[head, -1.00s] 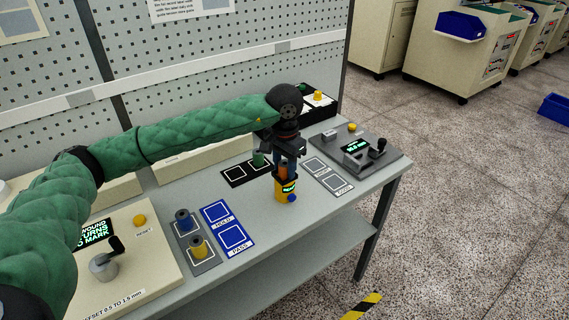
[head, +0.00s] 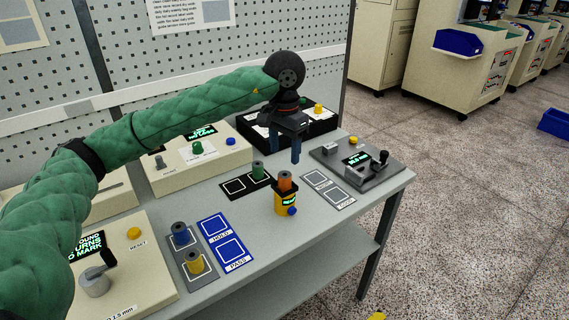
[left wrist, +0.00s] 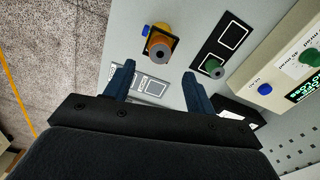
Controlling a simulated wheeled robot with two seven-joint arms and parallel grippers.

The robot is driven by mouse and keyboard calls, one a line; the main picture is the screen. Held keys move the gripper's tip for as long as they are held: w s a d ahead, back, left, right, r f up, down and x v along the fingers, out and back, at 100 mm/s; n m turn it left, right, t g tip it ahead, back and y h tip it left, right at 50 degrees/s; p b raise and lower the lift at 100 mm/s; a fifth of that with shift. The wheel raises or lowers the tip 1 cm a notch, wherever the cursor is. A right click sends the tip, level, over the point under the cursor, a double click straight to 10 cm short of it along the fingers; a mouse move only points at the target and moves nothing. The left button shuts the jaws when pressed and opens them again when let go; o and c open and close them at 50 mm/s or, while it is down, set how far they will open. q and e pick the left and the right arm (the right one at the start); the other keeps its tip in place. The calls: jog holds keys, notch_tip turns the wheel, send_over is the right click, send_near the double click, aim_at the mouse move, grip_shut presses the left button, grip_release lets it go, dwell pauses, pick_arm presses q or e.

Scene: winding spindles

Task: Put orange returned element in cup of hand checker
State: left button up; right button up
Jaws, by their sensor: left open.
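The orange element (head: 285,181) stands upright in the cup of the yellow hand checker (head: 287,201), which has a lit green display and a blue knob. In the left wrist view the orange element (left wrist: 160,47) shows end-on with a grey core, inside the hand checker (left wrist: 153,33). My left gripper (head: 284,160) is open and empty, above and behind the checker, apart from the element. Its fingers also show in the left wrist view (left wrist: 160,80), pointing toward the table. My right gripper is not in view.
A green element (head: 258,170) stands on the black two-square mat behind the checker. Blue (head: 180,236) and yellow (head: 195,263) elements stand on a grey mat at left. Blue HOLD and PASS cards (head: 225,241) lie beside them. A grey gauge device (head: 356,160) stands at right.

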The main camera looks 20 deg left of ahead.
pick_arm(q)
jog(key=shift+r+b, duration=0.3)
jog(key=shift+r, duration=1.15)
